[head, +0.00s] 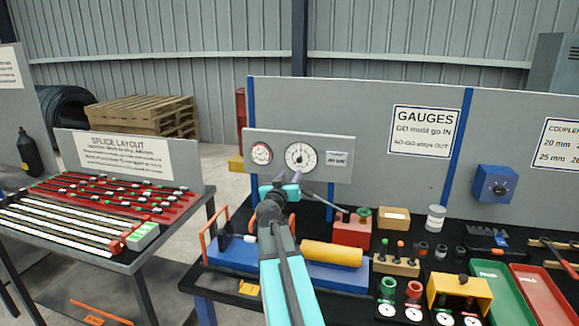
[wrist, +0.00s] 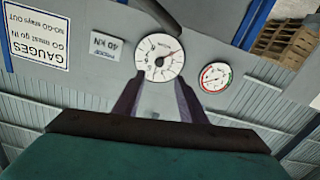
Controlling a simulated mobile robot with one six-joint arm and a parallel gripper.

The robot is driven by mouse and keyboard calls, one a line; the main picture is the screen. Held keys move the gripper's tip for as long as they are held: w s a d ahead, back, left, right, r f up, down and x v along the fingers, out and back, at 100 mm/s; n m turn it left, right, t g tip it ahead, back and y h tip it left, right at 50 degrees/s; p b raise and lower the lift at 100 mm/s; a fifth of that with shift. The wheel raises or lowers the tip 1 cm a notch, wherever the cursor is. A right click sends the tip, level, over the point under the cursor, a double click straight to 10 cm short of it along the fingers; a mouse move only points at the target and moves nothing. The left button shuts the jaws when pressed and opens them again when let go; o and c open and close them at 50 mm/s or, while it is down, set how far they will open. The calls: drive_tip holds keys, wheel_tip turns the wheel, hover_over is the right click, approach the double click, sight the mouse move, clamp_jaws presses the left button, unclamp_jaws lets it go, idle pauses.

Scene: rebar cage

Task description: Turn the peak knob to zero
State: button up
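A grey gauge panel (head: 335,170) carries a large white dial (head: 301,156) with a dark hub at its centre. The dial also shows in the wrist view (wrist: 160,57), upside down, with a reddish pointer from the hub. I cannot make out the peak knob as a separate part; the hub is too small to tell. My gripper (head: 281,181) is in front of the panel, below and left of the large dial in the head view. In the wrist view my gripper (wrist: 160,80) has its two fingers apart, with the dial beyond the gap. Nothing is held.
A smaller red-and-green dial (head: 261,153) sits left of the large dial. A "40 kN" plate (head: 337,158) is on its right. Below are a yellow cylinder (head: 331,254), a red block (head: 352,231) and a wooden peg block (head: 397,265). A dark rod (wrist: 160,16) crosses near the large dial.

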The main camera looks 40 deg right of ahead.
sight(299, 161)
drive_tip(key=shift+w+d+r, duration=0.15)
drive_tip(key=shift+w+d, duration=0.1)
drive_tip(key=shift+w+d, duration=0.1)
drive_tip(key=shift+d, duration=0.05)
drive_tip(key=shift+r+p+x, duration=0.2)
drive_tip(key=shift+p+x, duration=1.65)
drive_tip(key=shift+x, duration=2.4)
drive_tip(key=shift+p+x, duration=1.05)
drive_tip(key=shift+x, duration=1.4)
drive_tip(key=shift+f, duration=0.1)
clamp_jaws()
